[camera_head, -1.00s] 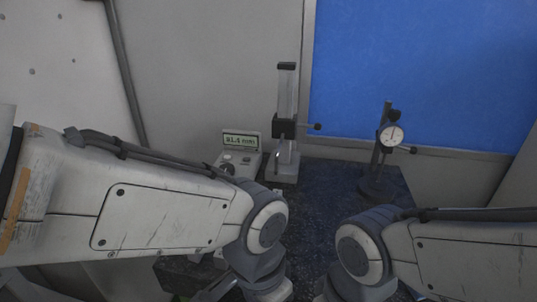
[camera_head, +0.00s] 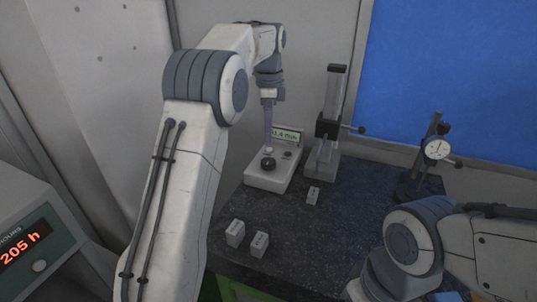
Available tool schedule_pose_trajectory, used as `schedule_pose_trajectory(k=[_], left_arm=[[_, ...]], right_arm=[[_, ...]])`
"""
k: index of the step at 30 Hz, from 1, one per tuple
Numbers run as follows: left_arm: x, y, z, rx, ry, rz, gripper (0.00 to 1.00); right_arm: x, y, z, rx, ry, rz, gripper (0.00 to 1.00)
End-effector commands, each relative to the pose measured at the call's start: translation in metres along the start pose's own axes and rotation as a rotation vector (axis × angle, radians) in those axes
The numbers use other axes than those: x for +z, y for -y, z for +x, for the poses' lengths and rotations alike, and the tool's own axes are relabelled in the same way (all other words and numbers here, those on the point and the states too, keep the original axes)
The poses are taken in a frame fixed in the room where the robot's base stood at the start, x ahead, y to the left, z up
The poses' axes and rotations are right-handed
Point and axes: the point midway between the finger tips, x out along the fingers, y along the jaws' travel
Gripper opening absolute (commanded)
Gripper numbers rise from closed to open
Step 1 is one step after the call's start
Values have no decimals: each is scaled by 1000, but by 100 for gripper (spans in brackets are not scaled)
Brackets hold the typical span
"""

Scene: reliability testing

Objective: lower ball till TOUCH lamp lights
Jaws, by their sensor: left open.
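A white control box (camera_head: 262,181) with a black knob (camera_head: 268,164) stands on the dark bench. Its green-lit readout (camera_head: 290,135) seems to end in "1.4 mm", with its left end hidden by my left gripper. A lit TOUCH lamp cannot be made out. The test stand (camera_head: 334,95), a pale column with a dark carriage and side lever, stands right of the box. I cannot make out the ball. My left gripper (camera_head: 268,146) points down just above the knob, open, its fingers seen nearly edge-on. Contact cannot be told. My right arm is at lower right, its gripper out of view.
Small white blocks (camera_head: 259,244) lie at the bench's front left, and one more (camera_head: 312,195) lies before the stand. A dial gauge stand (camera_head: 437,149) is at right. A box with a red "205 h" display (camera_head: 22,244) is at far left. The bench's middle is clear.

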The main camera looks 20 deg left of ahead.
Motion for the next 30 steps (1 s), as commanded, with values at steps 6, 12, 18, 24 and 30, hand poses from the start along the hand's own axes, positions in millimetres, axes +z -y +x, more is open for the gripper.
schedule_pose_trajectory(k=[6, 12, 18, 24, 30], left_arm=[[0, -2, 35, 6, 2, 0, 85], [0, -2, 71, 5, 1, -1, 85], [0, -1, 93, 2, 0, -1, 85], [-1, -1, 100, -1, -1, -1, 85], [-1, -1, 99, -1, -1, -1, 70]], right_arm=[[0, 0, -5, 0, 0, -1, 0], [-1, 1, -13, 0, 0, -2, 0], [-1, 1, -18, 0, 0, -3, 0], [-1, 1, -18, 0, 0, -3, 0], [-1, 1, -18, 0, 0, -3, 0]])
